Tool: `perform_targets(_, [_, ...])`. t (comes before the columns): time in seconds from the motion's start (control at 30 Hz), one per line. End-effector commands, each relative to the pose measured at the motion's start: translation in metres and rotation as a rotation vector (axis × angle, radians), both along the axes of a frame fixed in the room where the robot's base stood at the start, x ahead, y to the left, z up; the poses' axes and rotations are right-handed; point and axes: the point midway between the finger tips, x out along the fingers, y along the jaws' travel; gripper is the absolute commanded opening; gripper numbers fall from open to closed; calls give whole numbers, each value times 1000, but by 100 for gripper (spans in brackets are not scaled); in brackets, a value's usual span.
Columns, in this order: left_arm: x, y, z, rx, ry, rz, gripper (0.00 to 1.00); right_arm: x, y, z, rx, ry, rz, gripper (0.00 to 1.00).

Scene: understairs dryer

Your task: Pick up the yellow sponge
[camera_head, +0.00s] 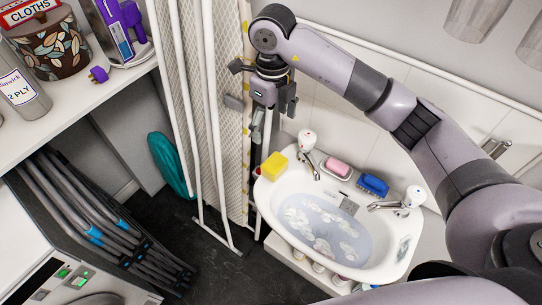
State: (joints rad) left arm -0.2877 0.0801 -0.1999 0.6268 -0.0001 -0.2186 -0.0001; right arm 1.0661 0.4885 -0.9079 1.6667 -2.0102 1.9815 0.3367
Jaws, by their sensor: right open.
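The yellow sponge (273,165) lies on the back left rim of the white sink (272,198), left of the left tap. My right gripper (262,122) hangs down from my right arm, which comes in from the right. It is open and empty, and it shows just above and slightly left of the sponge in the picture, apart from it. Its fingers are small and partly hidden by its own body. My left gripper is not in view.
The sink holds foamy water. Two taps (307,142) (412,198), a pink soap (338,167) and a blue brush or sponge (373,184) stand along its back rim. A white drying rack (211,120) stands close left of the gripper. A shelf (75,92) is further left.

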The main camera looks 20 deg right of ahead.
Motion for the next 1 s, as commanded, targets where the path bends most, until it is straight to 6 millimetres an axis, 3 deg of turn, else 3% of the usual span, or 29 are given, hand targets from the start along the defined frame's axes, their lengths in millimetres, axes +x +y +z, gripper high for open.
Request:
perform_targets(0.33, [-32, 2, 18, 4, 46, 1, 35, -3, 0, -74, 0, 6, -2, 82])
perform_targets(0.5, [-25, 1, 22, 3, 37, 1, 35, -2, 0, -99, 1, 3, -2, 82])
perform_targets(0.7, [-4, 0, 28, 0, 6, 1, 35, -2, -1, -111, 0, 1, 0, 82])
perform_targets(1.0, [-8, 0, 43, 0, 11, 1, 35, -5, -3, -152, 0, 2, -1, 82])
